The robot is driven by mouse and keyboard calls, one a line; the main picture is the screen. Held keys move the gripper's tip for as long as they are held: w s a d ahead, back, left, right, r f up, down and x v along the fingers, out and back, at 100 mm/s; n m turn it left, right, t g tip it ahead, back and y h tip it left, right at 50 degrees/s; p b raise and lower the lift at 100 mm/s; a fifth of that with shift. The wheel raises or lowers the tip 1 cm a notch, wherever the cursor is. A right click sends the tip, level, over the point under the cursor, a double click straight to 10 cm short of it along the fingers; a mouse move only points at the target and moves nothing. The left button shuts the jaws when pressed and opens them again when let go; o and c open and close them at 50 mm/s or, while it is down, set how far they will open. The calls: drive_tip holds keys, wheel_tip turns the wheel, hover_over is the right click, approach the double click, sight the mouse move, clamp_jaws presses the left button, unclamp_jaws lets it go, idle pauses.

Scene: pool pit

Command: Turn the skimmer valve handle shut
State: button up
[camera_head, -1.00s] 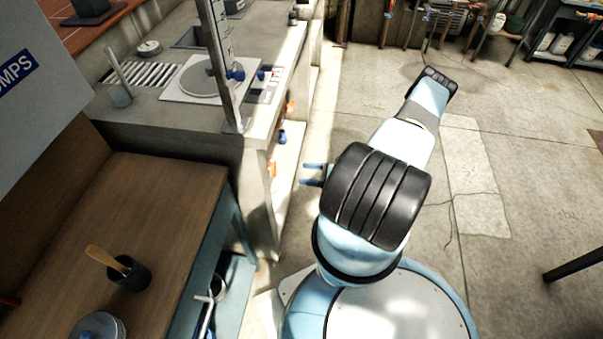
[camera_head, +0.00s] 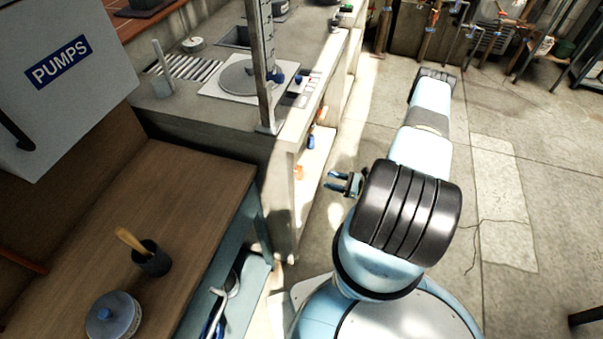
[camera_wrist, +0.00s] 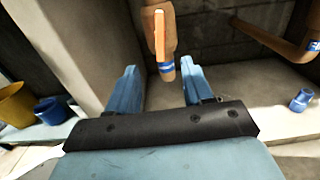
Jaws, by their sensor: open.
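In the wrist view an orange lever handle (camera_wrist: 159,34) lies along a copper-coloured pipe (camera_wrist: 149,13) that hangs down and ends in a blue band (camera_wrist: 167,69). I cannot read a label that marks it as the skimmer valve. My gripper (camera_wrist: 161,74) is open, one blue finger on each side of the pipe's lower end in the picture. Nothing is held, and contact cannot be told. In the head view my gripper (camera_head: 338,182) is out over the floor, right of the counter's open side, where small orange (camera_head: 299,172) and blue (camera_head: 311,141) parts show.
Another copper pipe (camera_wrist: 270,39) with a blue-and-white band runs at the right of the wrist view. A yellow bucket (camera_wrist: 14,104) is at left. A concrete counter (camera_head: 222,130) and wooden bench (camera_head: 190,190) flank my left; floor (camera_head: 505,200) is clear right.

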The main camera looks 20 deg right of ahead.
sight(301, 172)
drive_tip(key=x, duration=1.3)
drive_tip(key=shift+w+a, duration=0.2)
drive_tip(key=shift+a, duration=0.05)
drive_tip(key=shift+c, duration=0.2)
clamp_jaws()
